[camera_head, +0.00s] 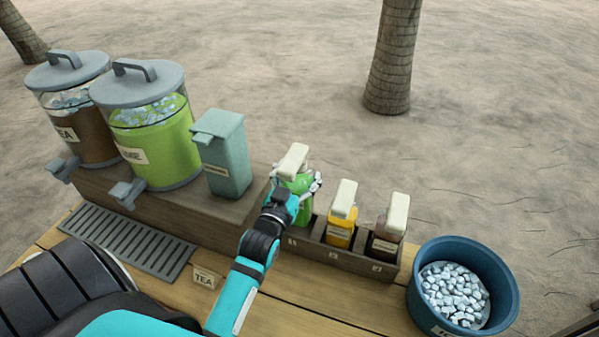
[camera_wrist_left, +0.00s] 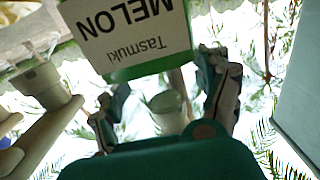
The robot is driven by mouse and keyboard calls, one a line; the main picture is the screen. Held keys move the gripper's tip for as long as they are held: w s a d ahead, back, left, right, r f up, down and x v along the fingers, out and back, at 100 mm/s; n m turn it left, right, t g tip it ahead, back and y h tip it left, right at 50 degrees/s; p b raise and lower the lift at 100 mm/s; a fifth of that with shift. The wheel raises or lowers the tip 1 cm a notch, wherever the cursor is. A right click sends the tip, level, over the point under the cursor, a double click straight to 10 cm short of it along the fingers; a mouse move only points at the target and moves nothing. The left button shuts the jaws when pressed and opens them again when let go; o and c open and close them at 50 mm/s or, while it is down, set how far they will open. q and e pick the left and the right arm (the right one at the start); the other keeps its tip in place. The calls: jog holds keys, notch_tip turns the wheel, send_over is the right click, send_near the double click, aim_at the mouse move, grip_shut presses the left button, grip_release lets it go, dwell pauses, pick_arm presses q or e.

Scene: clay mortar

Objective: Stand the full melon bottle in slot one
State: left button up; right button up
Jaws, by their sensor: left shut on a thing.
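The green melon bottle (camera_head: 304,184) has a cream pump top and is upright over the left end of the dark wooden rack (camera_head: 318,252), at the slot marked 1. Its top sits slightly higher than its neighbours' line; its base is hidden, so I cannot tell whether it rests in the slot. My left gripper (camera_head: 296,187) is shut on it. In the left wrist view, the bottle's MELON label (camera_wrist_left: 135,32) shows upside down beyond the fingers (camera_wrist_left: 165,95). My right gripper is not in view.
A yellow bottle (camera_head: 341,227) and a brown bottle (camera_head: 388,238) fill the other slots. A teal box dispenser (camera_head: 225,155) stands left of the rack, beside two drink dispensers (camera_head: 152,130). A blue ice tub (camera_head: 419,290) is at right.

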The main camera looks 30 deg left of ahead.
pick_arm(q)
jog(key=f+b, duration=0.4)
jog(key=f, duration=0.2)
jog(key=shift+w+b, duration=0.2)
jog(key=shift+b, duration=0.1)
jog(key=shift+s, duration=0.1)
dwell(0.5)
